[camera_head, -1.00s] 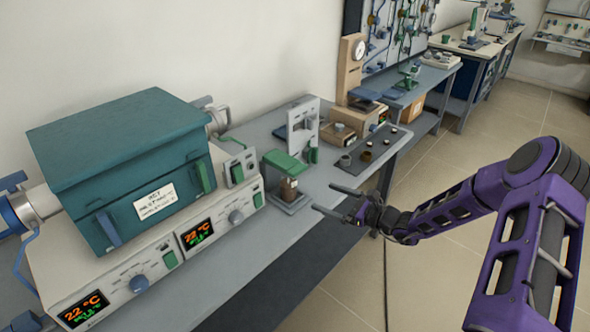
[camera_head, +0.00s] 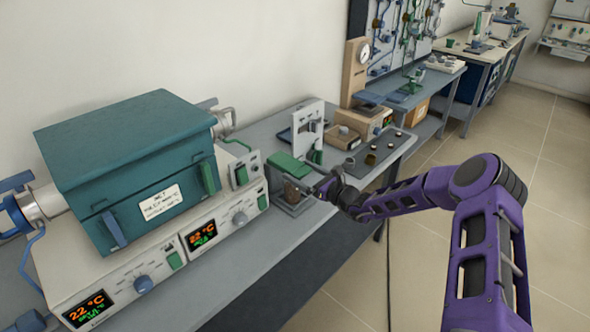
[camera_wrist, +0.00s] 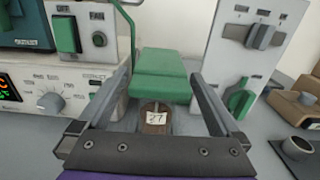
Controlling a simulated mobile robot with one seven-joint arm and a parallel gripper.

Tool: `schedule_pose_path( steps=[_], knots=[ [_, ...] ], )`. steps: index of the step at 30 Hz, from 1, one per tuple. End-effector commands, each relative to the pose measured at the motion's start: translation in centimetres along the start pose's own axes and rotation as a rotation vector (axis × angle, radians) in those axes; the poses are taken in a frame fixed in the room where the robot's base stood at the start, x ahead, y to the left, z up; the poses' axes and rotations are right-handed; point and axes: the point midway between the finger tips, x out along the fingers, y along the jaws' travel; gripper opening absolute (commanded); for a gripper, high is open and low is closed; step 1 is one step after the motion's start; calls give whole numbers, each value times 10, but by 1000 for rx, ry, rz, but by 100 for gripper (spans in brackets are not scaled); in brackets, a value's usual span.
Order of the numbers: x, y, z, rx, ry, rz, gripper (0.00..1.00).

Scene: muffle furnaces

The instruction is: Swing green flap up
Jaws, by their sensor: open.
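The green flap (camera_head: 289,167) sits over a brown labelled block or jar on a small stand, on the bench right of the teal furnace. In the wrist view the green flap (camera_wrist: 161,74) lies ahead, slightly tilted, with the brown piece (camera_wrist: 157,117) tagged "27" below it. My gripper (camera_wrist: 158,75) is open, one finger on each side of the flap and the brown piece. Contact with the flap cannot be told. In the head view my gripper (camera_head: 309,182) is at the right side of the stand, its fingertips partly hard to make out.
The teal furnace (camera_head: 125,150) with its control panels stands to the left. A white upright panel (camera_head: 308,130) with a green knob (camera_wrist: 241,98) is close on the right. A dark tray (camera_head: 378,152) with small cups lies farther right. The bench front is clear.

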Motion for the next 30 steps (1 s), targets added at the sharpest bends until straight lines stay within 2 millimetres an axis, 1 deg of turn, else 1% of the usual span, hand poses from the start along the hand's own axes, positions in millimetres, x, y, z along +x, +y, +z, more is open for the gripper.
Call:
schedule_pose_path(
  steps=[1, 3, 6, 9, 16, 17, 21, 29, 30],
  knots=[
    [8, 0, -1, 0, 0, 1, 100],
    [16, 0, -1, 0, 1, 1, 100],
    [23, 0, -1, 0, 1, 0, 100],
    [26, 0, 0, 0, 1, 0, 100],
    [26, 0, 0, 0, 1, 0, 100],
    [26, 0, 0, 0, 1, 0, 96],
    [26, 0, 0, 0, 1, 0, 71],
    [26, 0, -1, 0, 1, 0, 24],
    [26, 0, -1, 0, 1, 0, 17]
  ],
)
